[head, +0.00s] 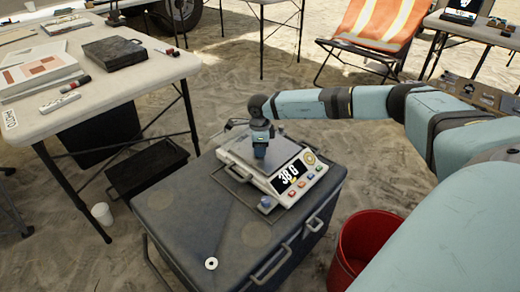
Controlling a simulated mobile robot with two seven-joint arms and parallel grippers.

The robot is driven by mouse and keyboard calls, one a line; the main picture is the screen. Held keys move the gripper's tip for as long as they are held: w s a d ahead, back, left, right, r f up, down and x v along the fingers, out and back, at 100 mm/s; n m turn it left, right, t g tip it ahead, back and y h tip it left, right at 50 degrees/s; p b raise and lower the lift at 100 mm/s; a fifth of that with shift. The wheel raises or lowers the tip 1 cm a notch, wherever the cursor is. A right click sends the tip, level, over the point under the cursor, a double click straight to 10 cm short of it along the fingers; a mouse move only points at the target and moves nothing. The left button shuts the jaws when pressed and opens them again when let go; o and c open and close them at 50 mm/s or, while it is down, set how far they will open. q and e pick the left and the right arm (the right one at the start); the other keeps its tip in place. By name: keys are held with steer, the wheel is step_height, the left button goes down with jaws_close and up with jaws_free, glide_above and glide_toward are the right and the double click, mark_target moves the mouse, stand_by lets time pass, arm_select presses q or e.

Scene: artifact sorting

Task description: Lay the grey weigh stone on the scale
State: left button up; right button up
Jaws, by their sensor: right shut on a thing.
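The scale (311,183) stands on the dark case in the middle of the head view. My left gripper is not in view.
The dark case (180,222) bears a small white ring (211,264) and a small blue-topped thing (265,204) by the scale's front. A red bucket (362,245) stands at right. A white table (140,72) with boxes is at left, an orange chair (375,25) behind.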

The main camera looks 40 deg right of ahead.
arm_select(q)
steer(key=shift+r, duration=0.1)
arm_select(e)
steer(key=shift+r, duration=0.15)
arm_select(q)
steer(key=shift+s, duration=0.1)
arm_select(e)
steer(key=o, duration=0.9)
steer(key=shift+o, duration=0.2)
step_height(320, 180, up, 4)
steer(key=shift+r+p, duration=0.2)
steer(key=shift+p, duration=1)
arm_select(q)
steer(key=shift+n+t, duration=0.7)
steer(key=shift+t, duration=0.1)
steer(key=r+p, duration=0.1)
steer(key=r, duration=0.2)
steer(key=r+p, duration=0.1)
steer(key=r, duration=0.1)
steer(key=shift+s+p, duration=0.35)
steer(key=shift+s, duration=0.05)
arm_select(e)
step_height(320, 180, up, 8)
steer(key=shift+f, duration=0.2)
